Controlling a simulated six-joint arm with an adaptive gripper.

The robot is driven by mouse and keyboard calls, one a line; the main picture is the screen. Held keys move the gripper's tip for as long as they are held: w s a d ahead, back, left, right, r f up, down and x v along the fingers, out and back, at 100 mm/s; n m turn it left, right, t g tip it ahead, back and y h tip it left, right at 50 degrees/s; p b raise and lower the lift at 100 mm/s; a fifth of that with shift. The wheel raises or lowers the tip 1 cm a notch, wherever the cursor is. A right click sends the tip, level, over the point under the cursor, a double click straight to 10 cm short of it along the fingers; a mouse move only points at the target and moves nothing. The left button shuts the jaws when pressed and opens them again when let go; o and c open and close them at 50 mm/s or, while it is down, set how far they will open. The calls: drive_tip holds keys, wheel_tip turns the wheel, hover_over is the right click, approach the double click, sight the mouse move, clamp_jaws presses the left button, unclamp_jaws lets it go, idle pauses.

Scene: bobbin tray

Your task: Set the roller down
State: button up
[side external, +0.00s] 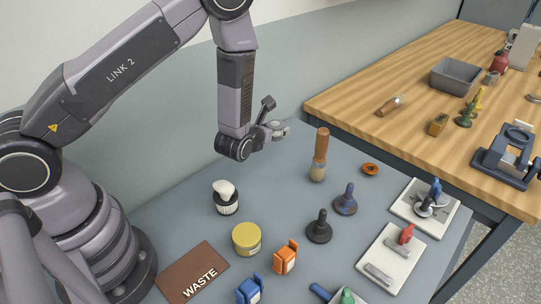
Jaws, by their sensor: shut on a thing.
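My gripper (266,126) is at the end of my wrist, low near the back edge of the blue-grey table (290,185), turned away from the camera. It is shut on the roller, but it is small here and partly behind my wrist, so the roller's outline cannot be told from the fingers. A dark piece sticks up at that spot. Whether the roller touches the table cannot be told.
A wooden-handled brush (319,158) stands right of my gripper. A brown WASTE mat (193,272) lies in front. A wooden bench (350,98) stands behind right.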

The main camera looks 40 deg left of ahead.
drive_tip(key=w+f, duration=0.3)
drive_tip(key=w, duration=0.4)
hover_over(303, 153)
drive_tip(key=f, duration=0.5)
drive_tip(key=shift+s+f, duration=0.35)
drive_tip(key=shift+w+f, duration=0.15)
drive_tip(key=shift+f, duration=0.75)
drive_tip(key=shift+w+f, duration=0.1)
drive_tip(key=shift+f, duration=0.75)
drive_tip(key=shift+f, duration=0.15)
drive_tip(key=o, duration=1.2)
